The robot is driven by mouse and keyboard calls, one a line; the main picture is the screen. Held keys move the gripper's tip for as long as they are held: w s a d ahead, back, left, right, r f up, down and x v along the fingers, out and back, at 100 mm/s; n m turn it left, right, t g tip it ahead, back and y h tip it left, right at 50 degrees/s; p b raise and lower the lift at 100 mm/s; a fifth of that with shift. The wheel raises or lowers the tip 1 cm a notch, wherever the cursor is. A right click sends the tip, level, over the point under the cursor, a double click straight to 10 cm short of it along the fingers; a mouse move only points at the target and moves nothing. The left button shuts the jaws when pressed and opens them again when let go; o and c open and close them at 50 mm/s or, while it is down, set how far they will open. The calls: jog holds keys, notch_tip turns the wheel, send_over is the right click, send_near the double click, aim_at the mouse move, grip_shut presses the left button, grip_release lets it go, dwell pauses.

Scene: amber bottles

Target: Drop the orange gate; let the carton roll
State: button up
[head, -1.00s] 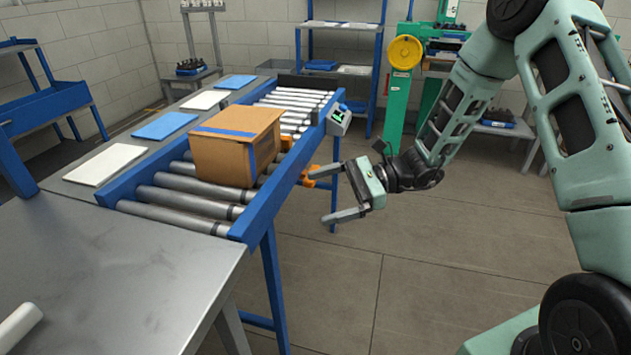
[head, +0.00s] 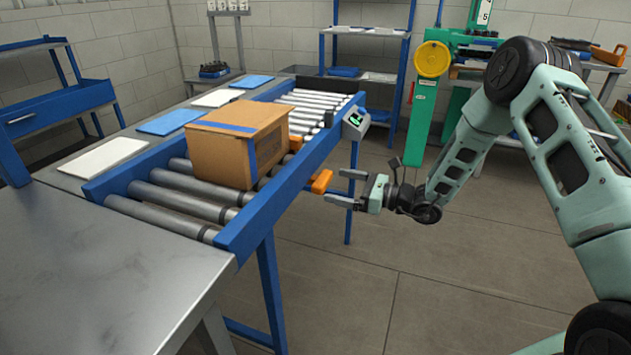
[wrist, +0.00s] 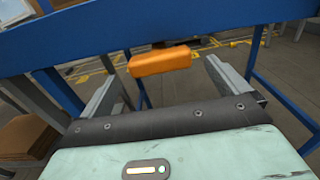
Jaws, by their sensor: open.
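The carton (head: 222,150) is a brown box with blue tape, sitting on the rollers of the blue-framed conveyor (head: 232,238). The orange gate shows as an orange handle (head: 321,182) sticking out from the conveyor's right side, with a bit of orange beside the carton at the rollers. My gripper (head: 343,188) is open and empty, just right of the handle, its fingers pointing at it. In the wrist view the orange handle (wrist: 160,60) lies ahead, between the lines of the two open fingers, under the blue rail. I see no contact.
A small display box (head: 355,122) is fixed to the rail beyond the handle. A steel table (head: 110,270) stands at the near left. Blue and white panels lie along the conveyor's left side.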

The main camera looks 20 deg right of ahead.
aim_at(315, 180)
jog(key=x, duration=0.7)
jog(key=shift+w+a, duration=0.15)
jog(key=shift+a, duration=0.1)
jog(key=shift+c, duration=0.3)
